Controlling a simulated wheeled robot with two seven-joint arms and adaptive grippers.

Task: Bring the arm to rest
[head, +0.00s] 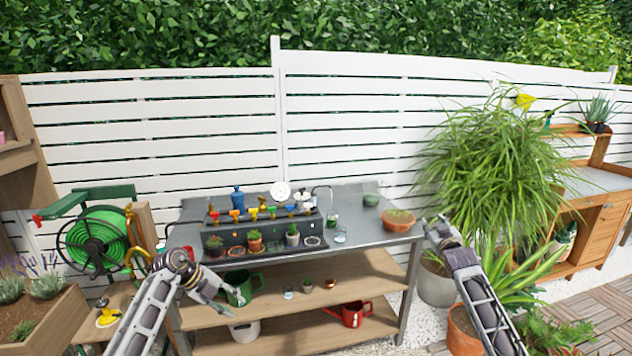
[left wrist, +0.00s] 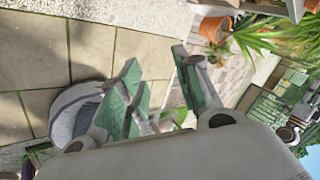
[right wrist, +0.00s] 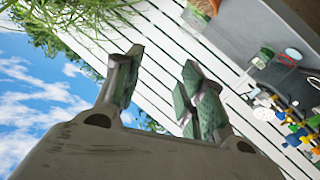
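My left gripper (head: 222,292) is in front of the work table's left part, near the lower shelf's height. In the left wrist view its green-padded fingers (left wrist: 157,65) are apart with nothing between them; paving and plants show beyond. My right gripper (head: 432,225) is by the table's right end, near the top's height. In the right wrist view its fingers (right wrist: 162,65) are apart and empty, with the white fence and sky behind. The metal table (head: 365,252) carries a black rack (head: 268,243) with several small pots.
A terracotta bowl (head: 398,220) sits near the table top's right end. A green watering can (head: 243,286) and a red one (head: 350,315) stand on the shelves. A hose reel (head: 95,238) is on the left. A large grassy plant (head: 490,165) rises close to my right arm.

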